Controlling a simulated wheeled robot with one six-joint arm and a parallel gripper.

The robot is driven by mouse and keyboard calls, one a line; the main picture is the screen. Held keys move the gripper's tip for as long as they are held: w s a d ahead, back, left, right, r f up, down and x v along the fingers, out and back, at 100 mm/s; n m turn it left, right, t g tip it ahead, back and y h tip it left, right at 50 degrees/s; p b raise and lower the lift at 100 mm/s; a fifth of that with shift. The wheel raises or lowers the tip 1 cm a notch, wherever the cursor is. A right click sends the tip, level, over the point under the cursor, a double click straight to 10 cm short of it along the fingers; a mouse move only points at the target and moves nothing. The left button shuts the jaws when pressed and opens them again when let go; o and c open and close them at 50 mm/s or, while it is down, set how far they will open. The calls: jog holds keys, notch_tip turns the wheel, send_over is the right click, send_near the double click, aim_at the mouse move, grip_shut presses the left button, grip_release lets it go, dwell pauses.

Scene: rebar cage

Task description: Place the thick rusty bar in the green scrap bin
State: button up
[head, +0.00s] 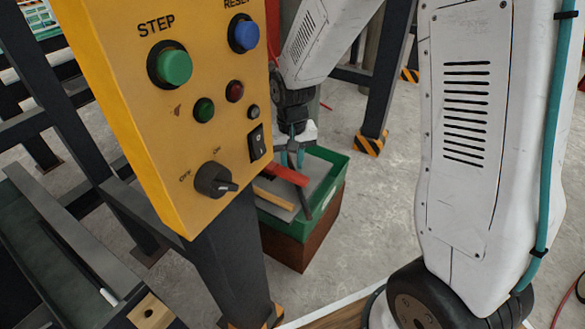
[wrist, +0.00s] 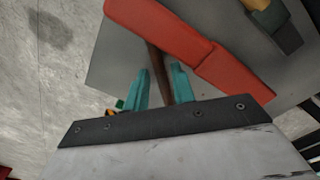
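My gripper (wrist: 161,82) has teal fingertips and is low over the green scrap bin (head: 329,200) in the head view. In the wrist view the fingers stand apart, with a gap beside the left finger. A brown, rusty-looking bar (wrist: 160,66) lies between and beyond them, close to the right finger. Its far end meets the edge of a red object (wrist: 190,42), and its near part is hidden by my gripper. In the head view a dark bar (head: 303,198) slants down inside the bin below my gripper; it appears to be the same bar.
The bin also holds the red object, a yellow piece (head: 273,198) and a grey sheet (wrist: 110,58). It stands on a brown block (head: 290,248). A yellow control panel (head: 200,120) on a dark post hides its left side. Concrete floor (head: 375,200) is clear to the right.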

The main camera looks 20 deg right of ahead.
jog(key=shift+f, duration=0.2)
grip_shut()
jog(key=shift+r, duration=0.2)
